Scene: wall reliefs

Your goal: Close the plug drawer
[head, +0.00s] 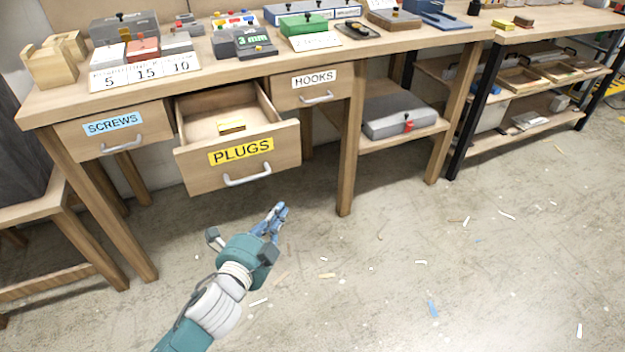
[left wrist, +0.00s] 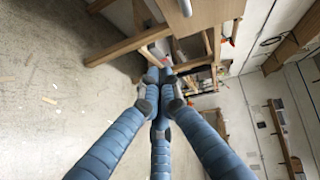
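The plug drawer (head: 240,157) stands pulled out of the workbench in the head view. Its front has a yellow PLUGS label and a pale bar handle (head: 247,177). A small yellow item (head: 231,126) lies inside it. My left gripper (head: 276,215) is in front of and below the drawer front, apart from it, over the floor. In the left wrist view its blue fingers (left wrist: 160,76) meet at the tips with nothing visible between them. A wooden panel with a pale handle shows at the top of that view. My right gripper is not in view.
The screws drawer (head: 115,130) on the left and the hooks drawer (head: 305,88) on the right are shut. Bench legs (head: 345,170) stand on both sides. A grey case (head: 400,117) lies on the lower shelf. The floor in front is open, with small scraps.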

